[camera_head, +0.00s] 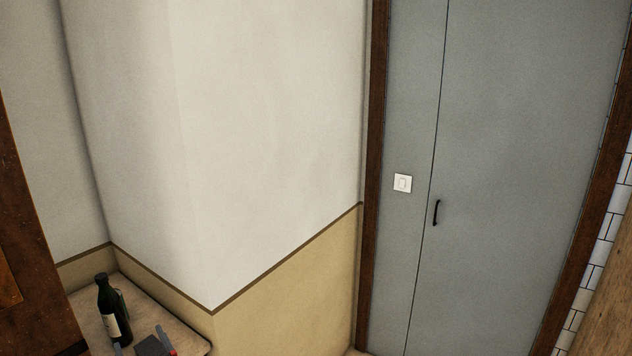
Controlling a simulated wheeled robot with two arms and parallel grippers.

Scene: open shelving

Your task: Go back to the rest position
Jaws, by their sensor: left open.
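My left gripper (141,339) shows only in part at the bottom edge, low on the left. The gripper is just in front of and to the right of a dark green bottle in the picture. My right gripper is not in view.
The upright bottle (113,320) with a pale label stands on a light wooden surface (180,325), a green item partly hidden behind it. A brown wooden panel (25,240) borders the left.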

